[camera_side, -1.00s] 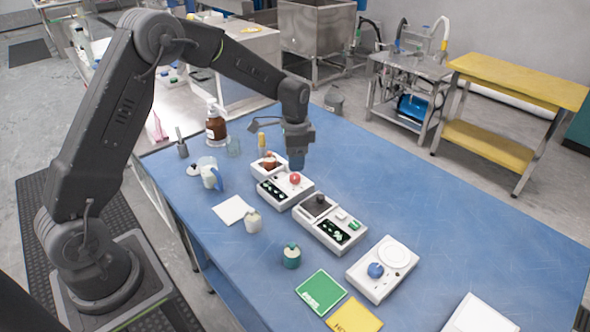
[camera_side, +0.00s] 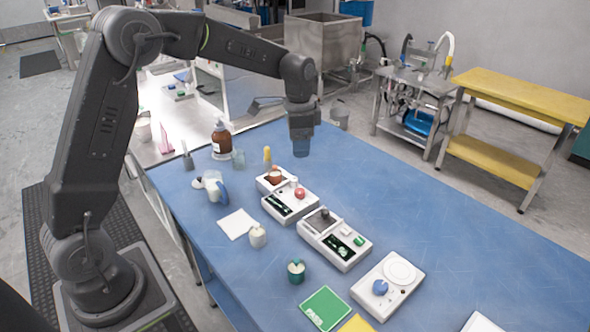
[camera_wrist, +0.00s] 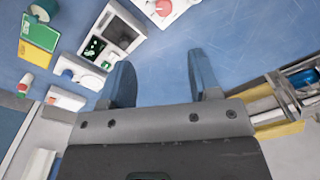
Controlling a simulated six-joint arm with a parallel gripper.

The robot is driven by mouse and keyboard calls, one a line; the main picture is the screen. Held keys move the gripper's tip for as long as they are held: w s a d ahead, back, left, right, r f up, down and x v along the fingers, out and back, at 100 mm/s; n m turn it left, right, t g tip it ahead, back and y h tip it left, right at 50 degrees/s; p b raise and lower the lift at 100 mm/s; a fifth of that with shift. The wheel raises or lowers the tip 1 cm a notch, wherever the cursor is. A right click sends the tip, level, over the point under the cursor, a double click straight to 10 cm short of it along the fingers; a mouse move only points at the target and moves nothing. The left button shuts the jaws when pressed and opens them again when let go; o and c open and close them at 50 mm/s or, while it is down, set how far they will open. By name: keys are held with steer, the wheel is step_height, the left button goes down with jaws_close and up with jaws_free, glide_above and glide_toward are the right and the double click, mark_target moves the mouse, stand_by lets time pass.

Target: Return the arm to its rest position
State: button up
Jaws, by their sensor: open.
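My gripper (camera_side: 301,146) hangs at the end of my bent arm, above the far part of the blue table (camera_side: 440,228). It points down and is clear of the white machine with the red knob (camera_side: 291,207). In the wrist view my gripper (camera_wrist: 160,78) shows two blue-grey fingers spread apart. Nothing is between them but blue tabletop. A white machine with a dark top and green parts (camera_side: 334,239) stands nearer the camera, and it also shows in the wrist view (camera_wrist: 113,33).
A brown bottle (camera_side: 221,140), a white pitcher with a blue handle (camera_side: 214,188) and small jars stand at the table's left side. A white scale with a blue knob (camera_side: 388,285) and a green card (camera_side: 324,307) are nearer the front. The table's right side is mostly bare.

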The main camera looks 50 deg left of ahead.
steer(key=s+d+r+n+t, duration=0.25)
steer(key=s+r, duration=0.25)
steer(key=s, duration=0.5)
steer(key=s+d+r+n+t, duration=0.1)
steer(key=s+d+r+n, duration=0.1)
steer(key=s+d+r, duration=0.5)
steer(key=s+a+f+n+t, duration=0.2)
steer(key=s+f, duration=0.1)
steer(key=s, duration=0.7)
steer(key=shift+s+f, duration=0.15)
steer(key=shift+s, duration=0.1)
